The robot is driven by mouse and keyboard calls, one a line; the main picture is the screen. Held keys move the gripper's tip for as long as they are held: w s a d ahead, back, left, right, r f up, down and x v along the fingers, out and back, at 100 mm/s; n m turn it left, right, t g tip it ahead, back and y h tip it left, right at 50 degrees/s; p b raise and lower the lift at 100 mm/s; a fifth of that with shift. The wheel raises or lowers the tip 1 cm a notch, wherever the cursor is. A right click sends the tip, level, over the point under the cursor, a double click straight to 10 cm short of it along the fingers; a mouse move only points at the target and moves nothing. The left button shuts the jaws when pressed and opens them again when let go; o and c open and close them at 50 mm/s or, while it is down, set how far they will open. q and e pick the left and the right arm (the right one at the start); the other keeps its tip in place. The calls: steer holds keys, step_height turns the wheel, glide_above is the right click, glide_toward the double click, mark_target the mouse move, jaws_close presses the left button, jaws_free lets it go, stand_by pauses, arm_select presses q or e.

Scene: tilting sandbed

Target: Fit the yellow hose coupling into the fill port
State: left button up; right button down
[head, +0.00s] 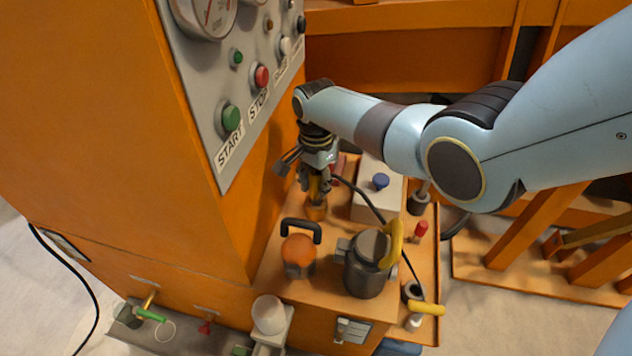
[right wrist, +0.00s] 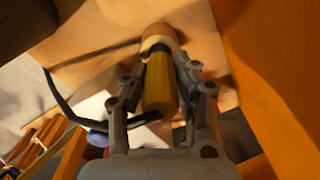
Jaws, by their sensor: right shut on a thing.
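The yellow hose coupling (right wrist: 158,88) is an upright yellow cylinder between the fingers of my right gripper (right wrist: 172,95) in the right wrist view. My right gripper also shows in the head view (head: 316,185), pointing down and shut on the coupling. Below the coupling is a short tan-orange round collar (head: 316,211), which looks like the fill port, on the orange bench. In the right wrist view the collar (right wrist: 158,38) lines up with the coupling's far end. I cannot tell whether the coupling is inside it or only against it. My left gripper is not in view.
An orange cabinet with a grey START/STOP panel (head: 240,110) stands close on the left. A white box with a blue knob (head: 380,181) is right of the gripper. A dark pot (head: 366,270) and an orange round-topped part (head: 298,252) stand in front. A dark cable runs nearby.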

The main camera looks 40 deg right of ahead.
steer(key=shift+f+b, duration=0.4)
steer(key=shift+f, duration=0.2)
steer(key=c, duration=0.9)
jaws_free()
steer(key=shift+c, duration=0.2)
step_height(320, 180, up, 12)
